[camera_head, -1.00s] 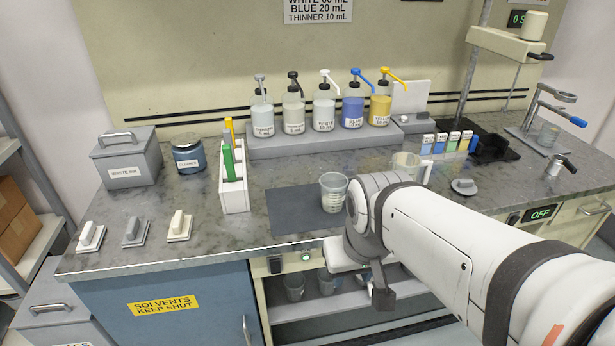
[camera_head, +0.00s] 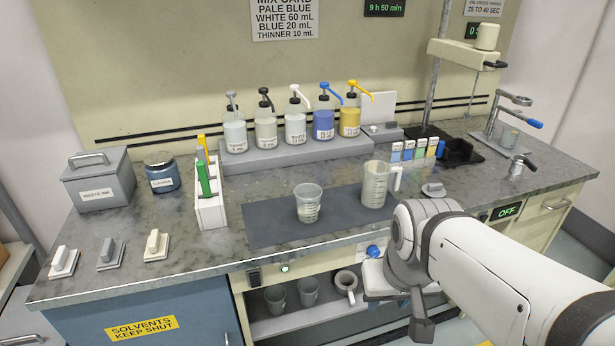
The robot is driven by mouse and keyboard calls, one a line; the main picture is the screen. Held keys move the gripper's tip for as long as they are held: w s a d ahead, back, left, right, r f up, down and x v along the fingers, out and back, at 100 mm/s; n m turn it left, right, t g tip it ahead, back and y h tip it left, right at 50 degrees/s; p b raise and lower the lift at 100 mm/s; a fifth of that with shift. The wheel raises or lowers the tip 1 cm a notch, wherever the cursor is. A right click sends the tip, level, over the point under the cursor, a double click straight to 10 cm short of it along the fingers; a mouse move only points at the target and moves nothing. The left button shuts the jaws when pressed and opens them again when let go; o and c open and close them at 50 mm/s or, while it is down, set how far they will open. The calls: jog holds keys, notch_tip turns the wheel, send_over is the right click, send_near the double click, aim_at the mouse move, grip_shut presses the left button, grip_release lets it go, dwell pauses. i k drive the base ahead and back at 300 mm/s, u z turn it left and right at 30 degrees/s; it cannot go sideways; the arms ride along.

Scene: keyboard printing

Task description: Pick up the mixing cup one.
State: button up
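A clear graduated cup (camera_head: 308,204) stands upright on the dark mat (camera_head: 270,232) on the bench. A larger clear graduated jug (camera_head: 375,185) with a white handle stands at the mat's right end. Two more cups, one (camera_head: 275,299) and another (camera_head: 308,291), stand on the shelf under the bench. I cannot read which cup is marked one. My gripper (camera_head: 400,298) is in front of the bench edge, right of and below the cup on the mat, and apart from it. Its fingers are not clear, so I cannot tell whether it is open.
A mug (camera_head: 346,284) stands on the lower shelf. Several pump bottles stand on a grey riser (camera_head: 290,153) at the back. A white holder (camera_head: 211,210) with coloured items is left of the mat. A small grey-handled item (camera_head: 433,189) lies right of the jug. The bench front between is clear.

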aim_at(308, 195)
jog(key=i, duration=1)
jog(key=z, duration=0.05)
